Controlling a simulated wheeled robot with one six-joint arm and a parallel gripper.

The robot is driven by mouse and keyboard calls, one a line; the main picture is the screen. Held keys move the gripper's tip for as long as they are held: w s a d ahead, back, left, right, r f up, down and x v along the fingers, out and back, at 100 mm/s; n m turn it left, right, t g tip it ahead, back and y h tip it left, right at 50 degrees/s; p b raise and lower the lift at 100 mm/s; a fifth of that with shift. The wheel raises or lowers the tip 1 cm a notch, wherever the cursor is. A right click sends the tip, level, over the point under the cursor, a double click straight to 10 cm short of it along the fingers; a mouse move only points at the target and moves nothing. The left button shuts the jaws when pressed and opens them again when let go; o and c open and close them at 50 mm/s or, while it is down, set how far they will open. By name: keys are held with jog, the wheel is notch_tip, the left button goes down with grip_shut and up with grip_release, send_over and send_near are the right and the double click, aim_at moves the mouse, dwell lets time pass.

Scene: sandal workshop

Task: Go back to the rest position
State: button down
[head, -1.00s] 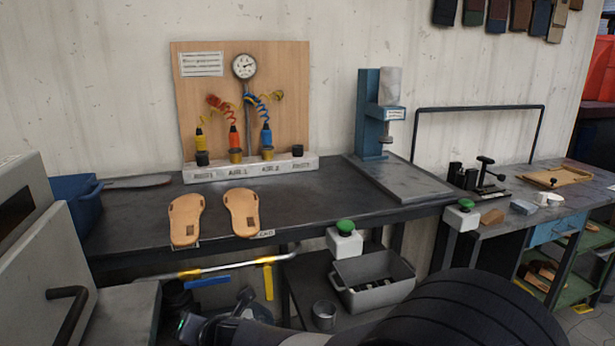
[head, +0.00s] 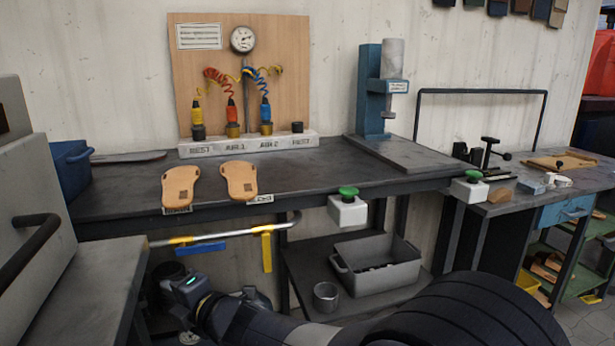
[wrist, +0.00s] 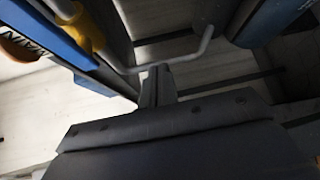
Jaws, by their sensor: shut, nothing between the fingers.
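My gripper shows in the wrist view (wrist: 156,85) with its fingers together and nothing between them. In the head view my black arm lies low in the picture, and its wrist end is below the front edge of the workbench (head: 330,168). The fingertips cannot be made out in the head view. A steel rail (head: 225,236) with yellow and blue tags runs under the bench front, above the arm's end. The rail also shows beyond the fingers in the wrist view (wrist: 195,55).
Two tan sandal soles (head: 180,187) lie at the bench's front edge. A blue press (head: 372,95) stands at the back. A grey bin (head: 378,268) and a metal cup (head: 326,296) sit on the lower shelf. A grey machine (head: 30,190) stands close at left.

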jog(key=shift+s+d+r+m+t+y, duration=0.15)
jog(key=shift+s+d+m+t+y, duration=0.15)
jog(key=shift+s+d, duration=0.35)
jog(key=shift+s+d+r+m+t+y, duration=0.2)
jog(key=shift+s+d+m, duration=0.1)
jog(key=shift+s, duration=0.55)
jog(key=shift+a+f, duration=0.1)
